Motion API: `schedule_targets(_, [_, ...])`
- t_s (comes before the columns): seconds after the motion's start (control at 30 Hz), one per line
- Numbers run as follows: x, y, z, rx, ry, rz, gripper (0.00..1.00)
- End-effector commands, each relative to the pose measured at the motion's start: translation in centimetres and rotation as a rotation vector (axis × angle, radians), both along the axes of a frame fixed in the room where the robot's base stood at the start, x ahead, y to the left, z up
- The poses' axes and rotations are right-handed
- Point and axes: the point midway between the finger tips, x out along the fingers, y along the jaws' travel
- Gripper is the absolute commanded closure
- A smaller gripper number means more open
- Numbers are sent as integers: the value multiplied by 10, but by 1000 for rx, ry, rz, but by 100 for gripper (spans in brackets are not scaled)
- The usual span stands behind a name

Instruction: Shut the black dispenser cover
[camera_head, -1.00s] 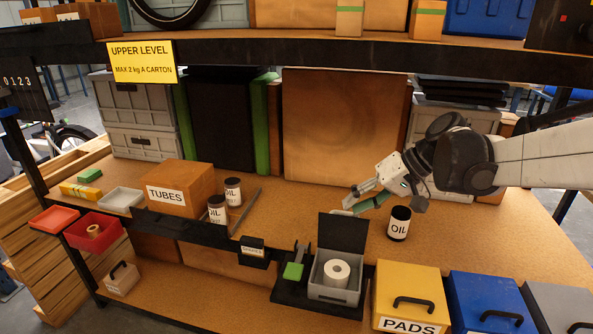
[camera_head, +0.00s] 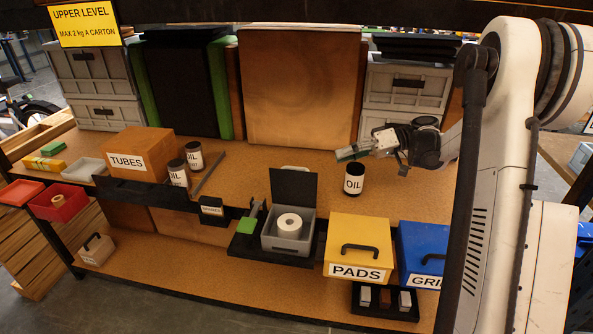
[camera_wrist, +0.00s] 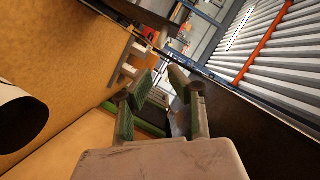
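The dispenser is a grey box (camera_head: 287,243) with a white roll (camera_head: 289,223) inside, on a black tray by the shelf's front edge. Its black cover (camera_head: 293,186) stands open, upright at the back of the box. My gripper (camera_head: 346,153) is behind and to the right of the cover, above the shelf and apart from the cover. In the wrist view its two green-padded fingers (camera_wrist: 163,82) are spread with nothing between them. The dispenser cannot be made out in the wrist view.
A black OIL can (camera_head: 354,179) stands close to my gripper. A yellow PADS bin (camera_head: 366,240) and a blue bin (camera_head: 418,250) are right of the dispenser. A green-ended tool (camera_head: 246,225) is left of it. A large brown carton (camera_head: 300,90) stands behind.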

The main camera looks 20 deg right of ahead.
Motion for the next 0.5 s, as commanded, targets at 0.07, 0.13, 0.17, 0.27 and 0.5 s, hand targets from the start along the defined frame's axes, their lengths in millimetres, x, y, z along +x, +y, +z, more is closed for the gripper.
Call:
schedule_targets(0.07, [1,5,-2,1,-2,2,83])
schedule_targets(0.13, [2,12,-4,1,-1,2,83])
schedule_targets(0.17, [2,17,-5,1,0,4,83])
schedule_targets(0.27, [4,33,-8,0,0,3,83])
schedule_targets(0.5, [11,76,-19,0,0,3,83])
